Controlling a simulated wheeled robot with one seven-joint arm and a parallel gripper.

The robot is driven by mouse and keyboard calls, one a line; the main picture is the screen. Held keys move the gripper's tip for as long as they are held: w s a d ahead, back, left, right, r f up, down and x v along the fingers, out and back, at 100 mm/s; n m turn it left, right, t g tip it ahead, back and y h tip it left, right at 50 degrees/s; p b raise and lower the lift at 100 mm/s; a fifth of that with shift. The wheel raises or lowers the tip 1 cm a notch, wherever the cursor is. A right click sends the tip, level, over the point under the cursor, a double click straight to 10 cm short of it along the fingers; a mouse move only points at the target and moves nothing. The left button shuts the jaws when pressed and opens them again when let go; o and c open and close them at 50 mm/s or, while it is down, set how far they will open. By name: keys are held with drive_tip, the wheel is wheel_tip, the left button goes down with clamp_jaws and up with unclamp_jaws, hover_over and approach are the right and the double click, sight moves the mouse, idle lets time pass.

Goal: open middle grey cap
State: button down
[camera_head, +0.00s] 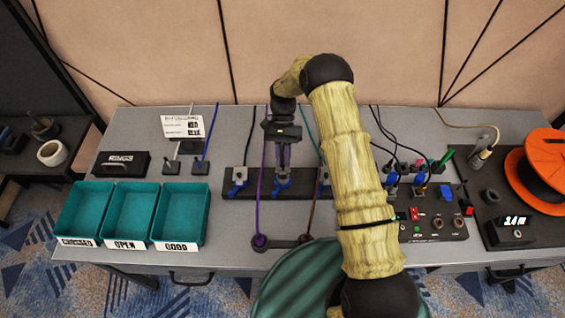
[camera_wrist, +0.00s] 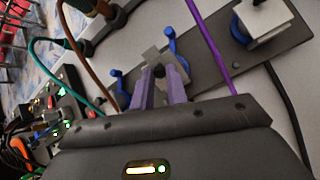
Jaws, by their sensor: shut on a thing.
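The middle grey cap (camera_wrist: 152,56) stands on a dark bar (camera_head: 258,186) between two similar grey parts. My gripper (camera_head: 283,166) reaches down over the middle of this bar. In the wrist view its two purple fingers (camera_wrist: 161,76) are shut on the middle cap, with one finger on each side. A blue lever (camera_head: 282,184) sits at the foot of the middle cap. The left grey cap (camera_head: 240,173) has its own blue lever. The right cap (camera_head: 323,176) is partly hidden by my arm. The fingers hide part of the middle cap.
Three teal trays (camera_head: 131,215) stand at the table's left. A purple cable (camera_head: 261,190) runs close to my gripper's left side. A brown cable (camera_head: 315,190) runs to its right. A control panel (camera_head: 432,212) and an orange reel (camera_head: 540,170) stand at the right.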

drive_tip(key=w+g+b, duration=0.1)
drive_tip(key=g+b, duration=0.2)
drive_tip(key=shift+w+f+b, duration=0.3)
drive_tip(key=shift+w+f, duration=0.05)
drive_tip(key=shift+w+g+b, duration=0.2)
drive_tip(key=shift+g+b, duration=0.3)
drive_tip(key=shift+b, duration=0.05)
drive_tip(key=shift+r, duration=0.1)
drive_tip(key=c, duration=1.4)
unclamp_jaws()
drive_tip(key=shift+r, duration=0.1)
wheel_tip(320, 180, up, 10)
drive_tip(key=p, duration=0.9)
